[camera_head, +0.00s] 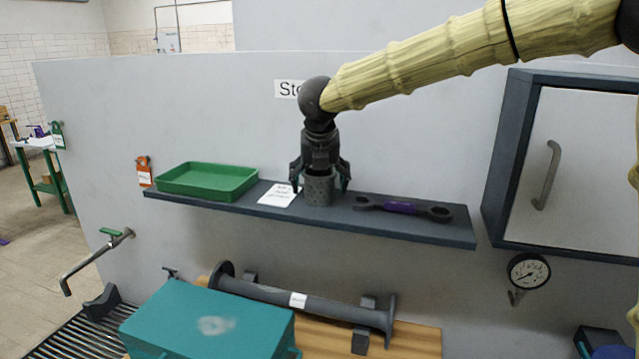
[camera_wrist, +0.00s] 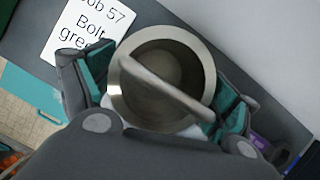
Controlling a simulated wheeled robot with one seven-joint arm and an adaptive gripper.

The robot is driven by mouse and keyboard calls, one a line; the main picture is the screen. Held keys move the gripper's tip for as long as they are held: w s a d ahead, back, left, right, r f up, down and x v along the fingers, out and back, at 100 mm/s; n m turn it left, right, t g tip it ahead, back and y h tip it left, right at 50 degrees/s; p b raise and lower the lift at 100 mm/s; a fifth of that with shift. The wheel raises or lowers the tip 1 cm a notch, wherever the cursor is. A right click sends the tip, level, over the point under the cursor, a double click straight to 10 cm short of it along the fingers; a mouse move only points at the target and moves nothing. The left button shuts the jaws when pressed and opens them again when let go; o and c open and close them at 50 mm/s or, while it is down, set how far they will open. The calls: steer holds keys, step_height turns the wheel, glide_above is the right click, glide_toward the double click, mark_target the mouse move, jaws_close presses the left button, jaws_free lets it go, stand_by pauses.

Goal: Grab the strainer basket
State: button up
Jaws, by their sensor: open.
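The strainer basket (camera_head: 319,190) is a grey perforated metal cylinder standing upright on the dark wall shelf (camera_head: 420,232). In the wrist view the basket (camera_wrist: 117,92) shows from above as a round rim with a bar handle across its open top. My gripper (camera_head: 320,180) points down over the basket, with its fingers spread on either side of it. In the wrist view my gripper (camera_wrist: 160,90) is open, with teal finger pads left and right of the rim. I cannot tell whether either pad touches the basket.
A white note (camera_head: 278,195) and a green tray (camera_head: 207,181) lie left of the basket. A dark wrench (camera_head: 400,207) with a purple middle lies close on the right. A wall cabinet (camera_head: 570,165) stands at the right; a flanged pipe (camera_head: 330,308) and teal box (camera_head: 208,320) are below.

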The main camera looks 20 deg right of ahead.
steer(key=c, duration=0.9)
steer(key=shift+c, duration=0.2)
steer(key=shift+r, duration=0.1)
